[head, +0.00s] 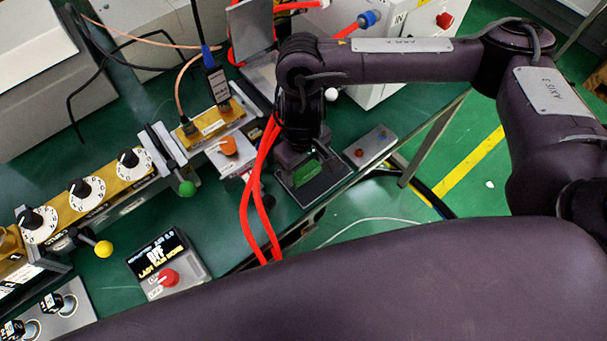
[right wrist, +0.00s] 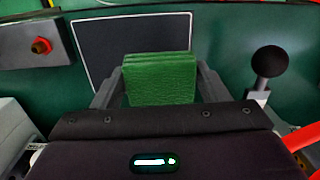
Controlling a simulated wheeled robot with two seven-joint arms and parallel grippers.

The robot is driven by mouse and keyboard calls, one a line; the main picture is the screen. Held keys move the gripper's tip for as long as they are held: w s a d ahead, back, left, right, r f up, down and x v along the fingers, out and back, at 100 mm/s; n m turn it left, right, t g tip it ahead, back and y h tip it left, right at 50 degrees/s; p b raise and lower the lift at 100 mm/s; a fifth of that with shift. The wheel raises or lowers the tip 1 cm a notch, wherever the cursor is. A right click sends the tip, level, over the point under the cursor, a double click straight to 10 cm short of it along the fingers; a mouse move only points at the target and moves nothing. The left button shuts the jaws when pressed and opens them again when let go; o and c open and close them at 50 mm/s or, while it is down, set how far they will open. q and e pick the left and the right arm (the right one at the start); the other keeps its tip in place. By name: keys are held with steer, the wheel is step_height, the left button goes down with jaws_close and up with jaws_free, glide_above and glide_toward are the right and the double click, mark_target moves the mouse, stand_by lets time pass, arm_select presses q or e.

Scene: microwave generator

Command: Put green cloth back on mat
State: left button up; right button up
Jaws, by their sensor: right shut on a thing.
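The green cloth (head: 305,171) is a folded block held between the fingers of my right gripper (head: 303,165). In the right wrist view the cloth (right wrist: 160,80) fills the space between the two grey fingers. The mat (head: 327,184) is a dark rectangle with a pale border line, near the table's edge. In the right wrist view the mat (right wrist: 95,45) shows behind and left of the cloth. The cloth overlaps the mat in both views; I cannot tell whether it touches it. My left gripper is not in view.
A grey box with red buttons (head: 370,147) stands right of the mat. Red cables (head: 250,200) hang just left of it. A black ball knob (right wrist: 268,62) stands right of the gripper in the wrist view. A panel with a red knob (head: 167,270) sits lower left.

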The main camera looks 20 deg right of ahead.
mark_target(303, 176)
steer(key=shift+f+b, duration=0.55)
steer(key=shift+f, duration=1.35)
steer(key=shift+f, duration=0.1)
steer(key=o, duration=1.3)
steer(key=r+p, duration=0.2)
steer(key=r, duration=0.9)
steer(key=shift+w+p, duration=0.2)
steer(key=shift+p, duration=0.1)
steer(key=shift+r, duration=0.6)
steer(key=shift+s, duration=0.1)
